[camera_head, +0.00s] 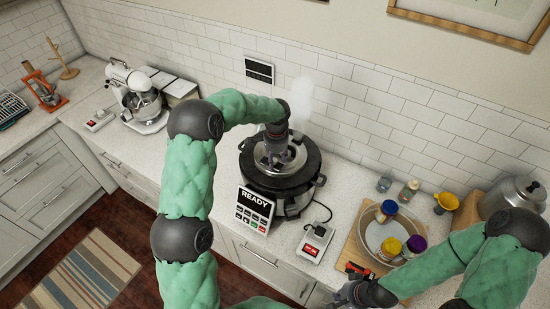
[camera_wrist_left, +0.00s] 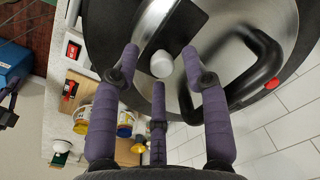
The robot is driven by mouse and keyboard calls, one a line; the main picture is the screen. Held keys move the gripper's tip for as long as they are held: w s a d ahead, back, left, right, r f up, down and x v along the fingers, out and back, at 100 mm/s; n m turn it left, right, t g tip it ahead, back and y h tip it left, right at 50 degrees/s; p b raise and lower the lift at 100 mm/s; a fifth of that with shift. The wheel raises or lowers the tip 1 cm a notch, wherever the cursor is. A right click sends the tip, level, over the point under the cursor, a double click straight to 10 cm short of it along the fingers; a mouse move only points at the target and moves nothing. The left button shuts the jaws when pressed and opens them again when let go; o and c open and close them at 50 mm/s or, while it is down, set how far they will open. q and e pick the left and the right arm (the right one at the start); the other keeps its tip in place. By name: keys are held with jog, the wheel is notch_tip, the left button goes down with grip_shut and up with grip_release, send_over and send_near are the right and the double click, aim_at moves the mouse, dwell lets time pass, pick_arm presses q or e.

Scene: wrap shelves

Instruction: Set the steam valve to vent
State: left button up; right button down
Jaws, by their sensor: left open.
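The pressure cooker (camera_head: 290,200) stands on the counter with its lid on, and its front panel (camera_head: 255,207) reads READY. White vapour (camera_head: 300,100) rises behind my left gripper. My left gripper (camera_head: 276,160) points down over the lid, with its fingers open. In the left wrist view, a small white knob (camera_wrist_left: 161,64), which looks like the steam valve, sits between the spread fingers of the gripper (camera_wrist_left: 160,72); I cannot tell whether they touch it. A black curved lid handle (camera_wrist_left: 262,65) is beside it. My right gripper (camera_head: 352,292) is low at the front; its fingers are unclear.
A red-lit switch box (camera_head: 316,241) sits right of the cooker. A metal bowl (camera_head: 364,236) holding jars stands on a wooden board, with a metal kettle (camera_head: 515,196) behind. A stand mixer (camera_head: 140,98) is at left. The tiled wall (camera_head: 350,98) is close behind.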

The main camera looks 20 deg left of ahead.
aim_at(276, 162)
pick_arm(q)
notch_tip(276, 162, up, 12)
jog(key=shift+s+d, duration=0.2)
jog(key=shift+d, duration=0.05)
dwell(0.4)
jog(key=shift+f, duration=0.1)
dwell(0.3)
